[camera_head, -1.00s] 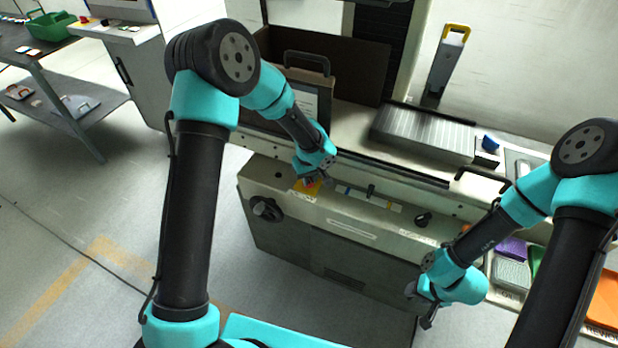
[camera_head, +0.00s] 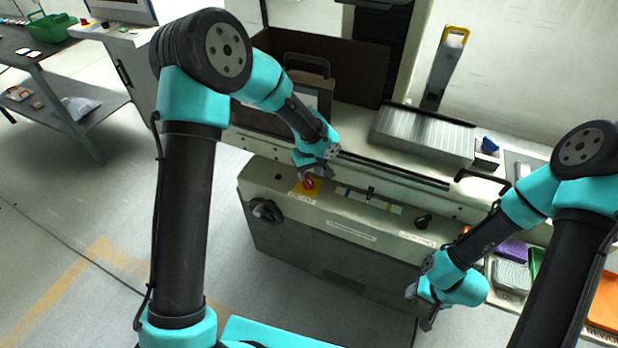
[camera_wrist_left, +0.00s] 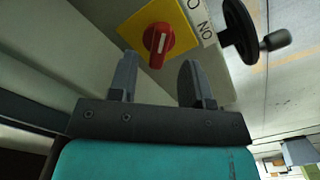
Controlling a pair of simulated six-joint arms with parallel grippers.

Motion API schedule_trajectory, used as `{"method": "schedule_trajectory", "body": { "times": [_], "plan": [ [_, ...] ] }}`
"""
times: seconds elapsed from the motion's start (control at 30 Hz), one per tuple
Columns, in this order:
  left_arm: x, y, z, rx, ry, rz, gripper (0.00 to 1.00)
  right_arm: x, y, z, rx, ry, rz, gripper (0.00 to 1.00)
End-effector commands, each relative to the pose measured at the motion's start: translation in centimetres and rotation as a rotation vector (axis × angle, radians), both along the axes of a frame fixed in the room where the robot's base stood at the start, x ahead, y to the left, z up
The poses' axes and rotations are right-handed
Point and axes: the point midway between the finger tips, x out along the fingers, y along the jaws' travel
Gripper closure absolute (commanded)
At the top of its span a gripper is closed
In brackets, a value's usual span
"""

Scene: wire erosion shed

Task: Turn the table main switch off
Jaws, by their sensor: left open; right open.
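The table main switch is a red rotary knob (camera_head: 309,184) on a yellow plate (camera_head: 298,188) at the upper left of the machine's front panel. In the left wrist view the red knob (camera_wrist_left: 158,42), with a white mark, sits on the yellow plate (camera_wrist_left: 140,22) just ahead of the fingers. My right gripper (camera_head: 427,316) is open, low before the panel's right side.
A black handwheel (camera_head: 265,210) sticks out left of the switch and shows in the left wrist view (camera_wrist_left: 242,30). A small black lever (camera_head: 371,192) and a black knob (camera_head: 423,220) are further right. Coloured trays (camera_head: 511,248) lie at the right.

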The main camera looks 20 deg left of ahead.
Motion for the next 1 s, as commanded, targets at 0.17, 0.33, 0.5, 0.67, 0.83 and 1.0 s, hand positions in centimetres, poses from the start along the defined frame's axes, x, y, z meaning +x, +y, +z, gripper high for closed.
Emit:
{"method": "schedule_trajectory", "body": {
  "times": [0.17,0.33,0.5,0.67,0.83,1.0],
  "plan": [
    [0.1,0.0,3.6,-0.001,-0.005,0.0,0.55,0.0,0.0,0.0,0.0,0.0,0.0,0.57],
    [0.1,-0.1,7.0,-0.001,-0.005,0.0,0.55,0.0,0.0,0.0,0.0,0.0,0.0,0.57],
    [0.1,0.0,10.1,-0.002,-0.004,0.0,0.55,0.0,0.0,0.0,0.0,0.0,0.0,0.57],
    [0.0,0.0,12.3,0.0,-0.003,0.0,0.55,0.0,0.0,0.0,0.0,0.0,0.0,0.57],
    [0.0,0.0,13.3,-0.001,0.0,0.0,0.55,0.0,0.0,0.0,0.0,0.0,0.0,0.57],
    [0.0,0.0,13.3,-0.001,0.0,0.0,0.55,0.0,0.0,0.0,0.0,0.0,0.0,0.57]
  ]
}}
